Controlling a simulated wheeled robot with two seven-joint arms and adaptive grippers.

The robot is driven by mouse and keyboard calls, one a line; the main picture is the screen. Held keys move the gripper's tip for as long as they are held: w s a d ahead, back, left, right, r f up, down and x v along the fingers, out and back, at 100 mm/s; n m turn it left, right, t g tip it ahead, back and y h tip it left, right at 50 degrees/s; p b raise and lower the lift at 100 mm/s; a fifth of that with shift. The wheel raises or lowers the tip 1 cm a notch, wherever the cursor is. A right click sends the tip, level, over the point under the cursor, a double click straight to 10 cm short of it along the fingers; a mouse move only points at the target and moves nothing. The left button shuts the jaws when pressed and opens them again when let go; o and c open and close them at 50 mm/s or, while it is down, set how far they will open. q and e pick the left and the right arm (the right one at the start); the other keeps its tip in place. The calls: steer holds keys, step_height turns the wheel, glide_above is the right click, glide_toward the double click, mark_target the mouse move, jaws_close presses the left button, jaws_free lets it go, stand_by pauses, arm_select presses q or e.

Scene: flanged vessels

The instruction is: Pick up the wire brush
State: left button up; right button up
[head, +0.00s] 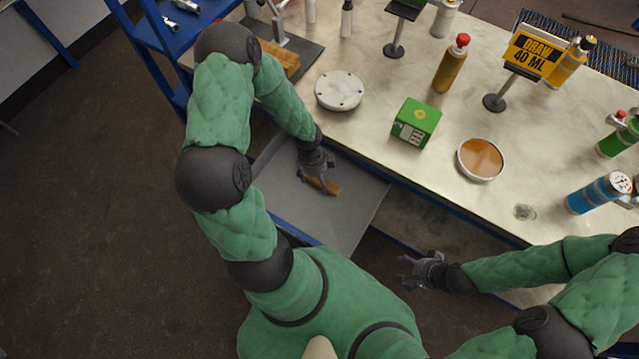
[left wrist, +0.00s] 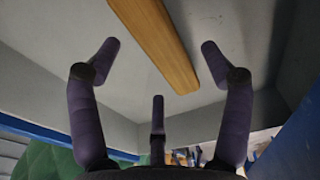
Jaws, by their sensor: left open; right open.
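The wire brush (head: 329,187) lies in an open grey drawer (head: 347,222) below the bench edge; only its wooden handle shows clearly, and no bristles can be made out. My left gripper (head: 314,177) is over the drawer, right at the brush, and hides part of it. In the left wrist view the wooden handle (left wrist: 160,45) runs between the spread fingers of the left gripper (left wrist: 158,75). The fingers look apart from it. My right gripper (head: 412,271) is open and empty, in front of the bench, to the right of the drawer.
On the bench (head: 400,190) stand a white flanged disc (head: 339,91), a green box (head: 416,122), a dish of amber liquid (head: 480,159), a red-capped bottle (head: 451,64) and a "DRAW 40 ML" sign (head: 535,52). A blue shelf frame (head: 160,50) rises left of the bench.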

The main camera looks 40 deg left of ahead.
mark_target(318, 182)
arm_select(q)
step_height(318, 182, down, 3)
steer(key=shift+d+f+b, duration=0.1)
steer(key=shift+d+b, duration=0.05)
steer(key=shift+b, duration=0.65)
steer(key=shift+c, duration=0.7)
steer(key=c, duration=1.3)
steer(key=shift+r, duration=0.2)
steer(key=shift+r+p, duration=0.2)
steer(key=shift+p, duration=0.1)
step_height(318, 182, up, 3)
steer(key=shift+r+p, duration=0.1)
steer(key=shift+p, duration=0.8)
steer(key=s+a+r+p, duration=0.1)
steer(key=s+r+p, duration=0.1)
steer(key=s+r, duration=0.2)
steer(key=shift+r+p, duration=0.4)
steer(key=shift+r, duration=0.05)
steer(key=s+r+p, duration=0.1)
steer(key=s, duration=0.2)
steer(key=s+a+r, duration=0.1)
steer(key=s, duration=0.2)
steer(key=s+a+r+p, duration=0.1)
steer(key=s+r, duration=0.1)
steer(key=s, duration=0.1)
steer(key=shift+s+a+r+p, duration=0.1)
steer(key=shift+s+a+p, duration=0.15)
steer(key=shift+p, duration=0.1)
